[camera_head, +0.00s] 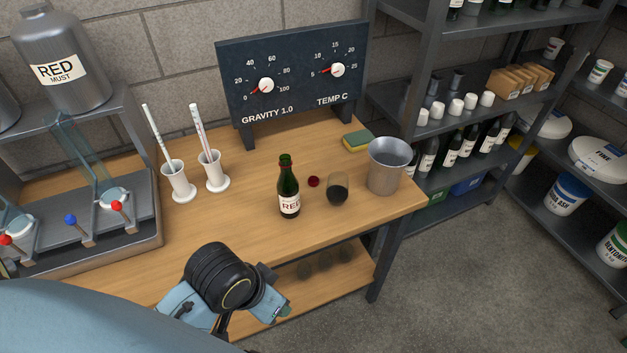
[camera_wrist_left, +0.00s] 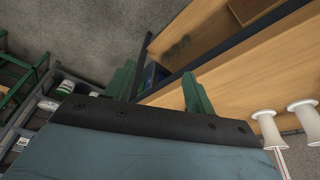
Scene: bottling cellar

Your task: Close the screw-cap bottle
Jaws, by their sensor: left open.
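A small dark green bottle (camera_head: 289,190) with a RED label stands upright on the wooden table, its neck apparently uncapped. A dark red screw cap (camera_head: 314,181) lies on the table just right of the bottle. My left gripper (camera_head: 277,306) is in front of the table's front edge, nearer to me than the bottle and apart from it. Its two green fingers are spread and empty in the left wrist view (camera_wrist_left: 158,82). Neither bottle nor cap shows in that view. My right gripper is not in view.
A sponge (camera_head: 357,141) lies behind. Two white cylinder stands (camera_head: 214,172) and a metal rack (camera_head: 150,225) are on the left. The table front is clear.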

